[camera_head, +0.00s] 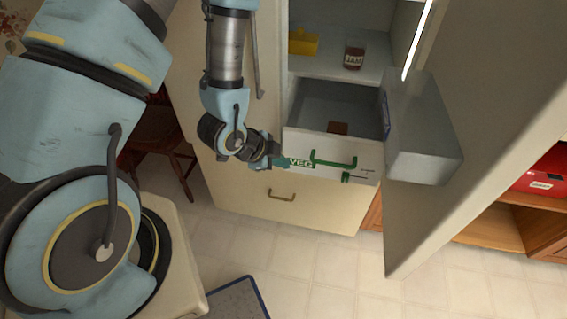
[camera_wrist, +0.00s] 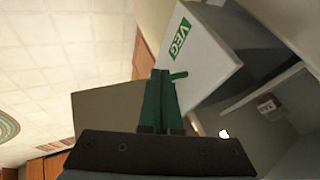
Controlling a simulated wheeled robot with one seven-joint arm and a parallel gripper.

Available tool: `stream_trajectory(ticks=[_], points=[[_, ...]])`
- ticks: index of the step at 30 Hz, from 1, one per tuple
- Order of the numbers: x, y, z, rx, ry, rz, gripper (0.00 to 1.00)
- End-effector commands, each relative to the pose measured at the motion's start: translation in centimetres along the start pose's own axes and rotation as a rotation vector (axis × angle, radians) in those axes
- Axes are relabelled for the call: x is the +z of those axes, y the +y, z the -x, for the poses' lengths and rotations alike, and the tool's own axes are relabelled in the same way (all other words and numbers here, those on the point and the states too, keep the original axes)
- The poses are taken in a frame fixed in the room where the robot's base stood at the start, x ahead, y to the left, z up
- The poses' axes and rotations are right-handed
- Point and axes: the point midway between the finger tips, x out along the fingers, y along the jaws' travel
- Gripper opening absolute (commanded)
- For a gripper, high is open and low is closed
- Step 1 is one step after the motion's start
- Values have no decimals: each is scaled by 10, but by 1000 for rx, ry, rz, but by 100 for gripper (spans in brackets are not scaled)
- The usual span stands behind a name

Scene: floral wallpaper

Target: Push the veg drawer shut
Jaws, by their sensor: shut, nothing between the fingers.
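The veg drawer (camera_head: 362,169) is pulled out of the open fridge, with a white front, a green VEG label and a green handle (camera_head: 335,163). A small brown item (camera_head: 338,128) lies inside it. My gripper (camera_head: 284,162) is at the left end of the drawer front, beside the label. In the wrist view the shut green fingers (camera_wrist: 162,98) point toward the drawer front (camera_wrist: 208,52), close to the handle (camera_wrist: 179,75). The fingers hold nothing. I cannot tell whether they touch the front.
The open fridge door (camera_head: 480,110) with its door bin (camera_head: 425,130) stands to the right of the drawer. A jam jar (camera_head: 354,56) and a yellow item (camera_head: 303,42) sit on the shelf above. A lower drawer with a handle (camera_head: 281,195) is closed.

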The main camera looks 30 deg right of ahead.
Motion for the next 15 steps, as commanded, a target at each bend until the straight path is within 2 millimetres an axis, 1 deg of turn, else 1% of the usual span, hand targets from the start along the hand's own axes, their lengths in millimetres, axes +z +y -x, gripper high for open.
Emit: stream_trajectory(ticks=[1, 3, 15], points=[[3, 3, -10, -2, 1, -1, 0], [3, 2, -15, -3, 1, -1, 0], [3, 2, -38, -2, 0, 2, 0]])
